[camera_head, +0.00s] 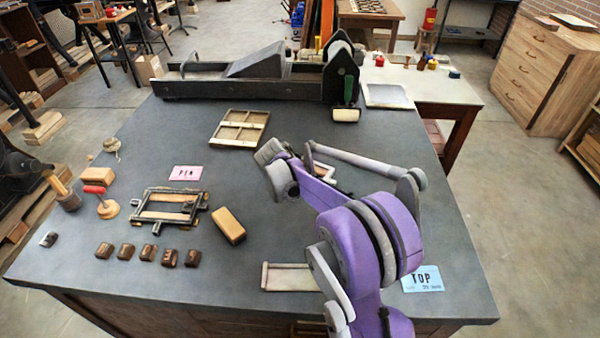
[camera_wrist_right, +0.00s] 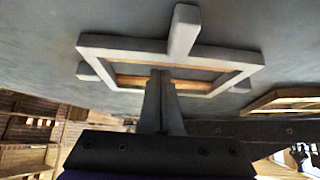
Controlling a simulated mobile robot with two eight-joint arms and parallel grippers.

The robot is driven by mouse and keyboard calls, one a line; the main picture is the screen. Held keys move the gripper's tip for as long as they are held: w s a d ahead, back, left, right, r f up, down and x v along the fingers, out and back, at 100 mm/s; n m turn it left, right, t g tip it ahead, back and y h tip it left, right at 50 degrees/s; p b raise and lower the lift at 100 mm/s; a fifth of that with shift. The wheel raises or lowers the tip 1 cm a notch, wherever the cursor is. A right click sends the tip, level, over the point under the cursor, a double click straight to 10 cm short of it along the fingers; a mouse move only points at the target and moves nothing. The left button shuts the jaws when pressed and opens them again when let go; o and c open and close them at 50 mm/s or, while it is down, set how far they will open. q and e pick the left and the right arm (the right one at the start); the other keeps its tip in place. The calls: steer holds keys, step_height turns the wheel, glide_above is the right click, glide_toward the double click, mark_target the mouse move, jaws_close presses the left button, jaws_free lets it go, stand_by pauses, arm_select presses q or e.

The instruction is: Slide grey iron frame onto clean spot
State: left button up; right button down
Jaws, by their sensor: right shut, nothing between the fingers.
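A grey frame (camera_wrist_right: 100,50) with stubby lugs and a brown inner edge fills the middle of the right wrist view. My right gripper (camera_wrist_right: 160,75) is shut, with its fingertips in front of the frame's opening; I cannot tell whether they touch it. A darker iron frame (camera_head: 150,192) with lugs and wooden pieces inside lies on the left of the dark table top. I cannot make out a distinct clean spot. My left gripper is not in view.
The dark table (camera_head: 330,245) has a press (camera_head: 260,75) at the back and a wooden frame (camera_head: 240,128) mid-table. Brown blocks (camera_head: 228,226), a pink card (camera_head: 185,173), a small tray (camera_head: 288,278) and a blue TOP card (camera_head: 422,279) lie about.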

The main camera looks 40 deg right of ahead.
steer(key=a, duration=0.1)
steer(key=s+a, duration=0.1)
steer(key=a, duration=0.1)
steer(key=s+a, duration=0.1)
steer(key=shift+s+a, duration=0.1)
steer(key=shift+a, duration=0.15)
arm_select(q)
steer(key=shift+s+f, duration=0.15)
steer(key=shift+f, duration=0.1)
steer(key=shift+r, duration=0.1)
